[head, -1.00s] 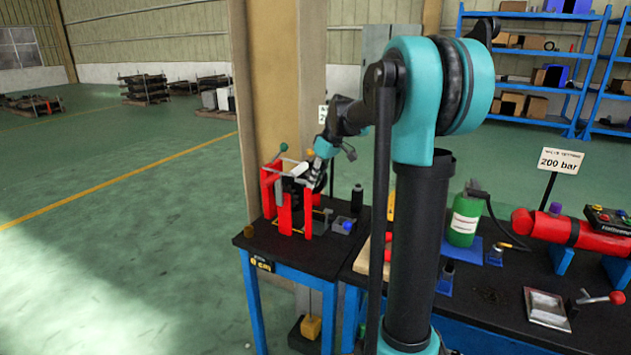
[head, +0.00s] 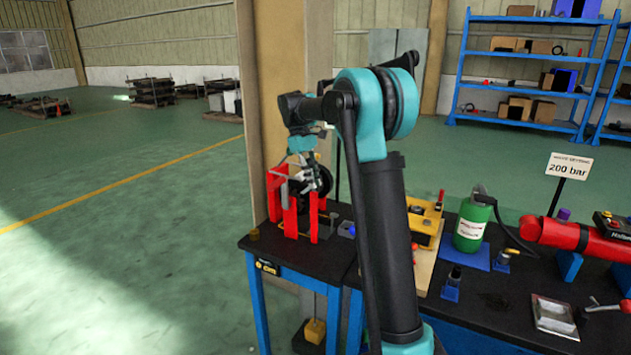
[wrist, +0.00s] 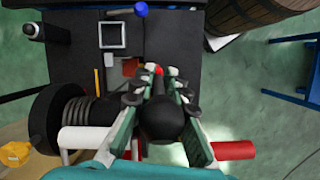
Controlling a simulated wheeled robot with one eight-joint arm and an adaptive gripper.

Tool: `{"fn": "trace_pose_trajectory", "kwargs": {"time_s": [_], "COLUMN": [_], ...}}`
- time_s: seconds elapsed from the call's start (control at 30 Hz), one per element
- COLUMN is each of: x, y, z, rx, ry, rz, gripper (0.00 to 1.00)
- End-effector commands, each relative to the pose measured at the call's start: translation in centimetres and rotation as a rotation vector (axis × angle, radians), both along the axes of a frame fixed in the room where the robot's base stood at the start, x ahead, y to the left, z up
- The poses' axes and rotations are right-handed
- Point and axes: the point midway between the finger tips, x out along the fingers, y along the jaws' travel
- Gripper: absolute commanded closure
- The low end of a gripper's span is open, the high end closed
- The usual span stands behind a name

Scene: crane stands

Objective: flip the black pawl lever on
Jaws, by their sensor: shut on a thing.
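The crane stand with red uprights (head: 290,215) stands on the small black-topped table (head: 275,257). My gripper (head: 318,182) is over the top of the stand, pointing down. In the wrist view the fingers of my gripper (wrist: 166,76) are closed around the black pawl lever (wrist: 163,122), whose round black knob shows between them. A winch drum with coiled rope (wrist: 78,112) lies left of the fingers. In the head view the lever cannot be made out behind the gripper.
A black bottle (wrist: 33,31), a square grey tray (wrist: 113,36) and a blue ball (wrist: 141,9) are on the tabletop. A workbench to the right holds a green canister (head: 472,227) and a red cylinder (head: 565,235). Open floor lies left.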

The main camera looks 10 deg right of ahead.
Motion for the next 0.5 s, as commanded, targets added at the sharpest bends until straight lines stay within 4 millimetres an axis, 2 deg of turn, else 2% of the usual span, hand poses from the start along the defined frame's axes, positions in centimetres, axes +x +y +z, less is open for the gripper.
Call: {"fn": "trace_pose_trajectory", "kwargs": {"time_s": [0.5], "x": [0.20], "y": [0.22], "z": [0.13], "rx": [-0.049], "ry": [0.034], "rz": [0.001], "gripper": [1.00]}}
